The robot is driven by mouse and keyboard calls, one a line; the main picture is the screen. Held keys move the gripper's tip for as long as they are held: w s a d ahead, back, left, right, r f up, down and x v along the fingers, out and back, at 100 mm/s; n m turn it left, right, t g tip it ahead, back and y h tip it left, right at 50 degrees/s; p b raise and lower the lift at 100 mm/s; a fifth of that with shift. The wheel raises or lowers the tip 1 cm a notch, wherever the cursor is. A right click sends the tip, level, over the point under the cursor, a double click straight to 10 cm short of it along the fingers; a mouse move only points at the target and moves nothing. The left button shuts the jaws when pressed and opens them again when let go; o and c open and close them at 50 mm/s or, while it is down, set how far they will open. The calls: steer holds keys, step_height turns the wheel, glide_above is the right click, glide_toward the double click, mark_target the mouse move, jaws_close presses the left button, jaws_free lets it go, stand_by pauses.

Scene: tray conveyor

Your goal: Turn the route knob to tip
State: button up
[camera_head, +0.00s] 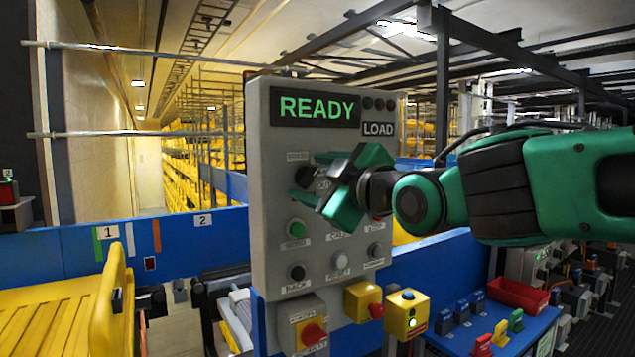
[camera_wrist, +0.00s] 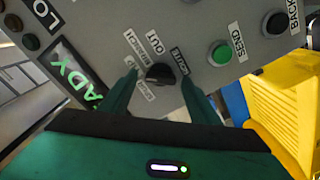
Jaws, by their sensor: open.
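The grey control panel (camera_head: 335,245) stands upright in the middle of the head view. The label lettering is partly too small to read, and I cannot make out a TIP mark or the pointer's exact direction. My gripper (camera_head: 310,178) is open in front of the panel's upper left part. In the wrist view its two green fingers (camera_wrist: 160,84) stand on either side of the knob, with gaps. Contact is not visible.
The panel display (camera_head: 316,107) reads READY, with a LOAD plate (camera_head: 378,129) beside it. A green SEND button (camera_wrist: 221,53) and a black BACK button (camera_wrist: 275,23) sit near the knob. A red-and-yellow stop button (camera_head: 313,334) is below. A yellow tray (camera_head: 55,315) is left.

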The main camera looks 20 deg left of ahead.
steer(key=v, duration=1)
steer(key=shift+d, duration=0.25)
